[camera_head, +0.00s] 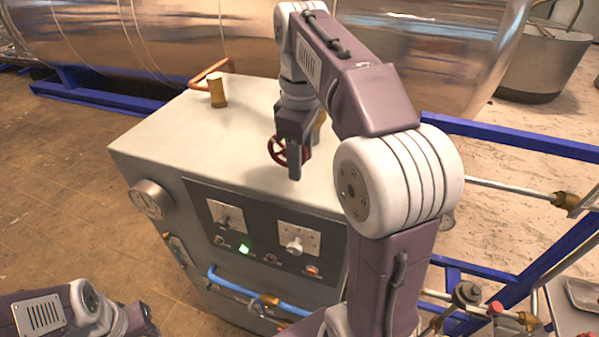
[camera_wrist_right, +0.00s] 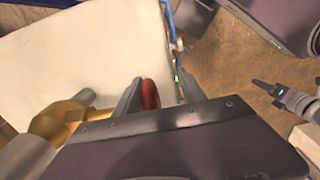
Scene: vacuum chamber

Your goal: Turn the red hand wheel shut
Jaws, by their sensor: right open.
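The red hand wheel (camera_head: 277,151) sits on its brass valve at the top of the grey cabinet, partly hidden by my right gripper. My right gripper (camera_head: 294,160) points down at the wheel and is open. In the right wrist view the wheel's rim (camera_wrist_right: 150,95) stands between the two fingers (camera_wrist_right: 160,93), close beside the left one. I cannot tell whether they touch. The brass valve body (camera_wrist_right: 62,117) lies left of the fingers there. My left arm is low at the left in the head view; its gripper shows small in the wrist view (camera_wrist_right: 268,92), jaws unclear.
The cabinet top (camera_head: 180,135) is mostly clear. A brass fitting with a copper pipe (camera_head: 217,90) stands at its back left. The front panel has knobs and a green light (camera_head: 245,248). A blue frame (camera_head: 510,140) and pipework are at the right. A large metal tank (camera_head: 180,40) lies behind.

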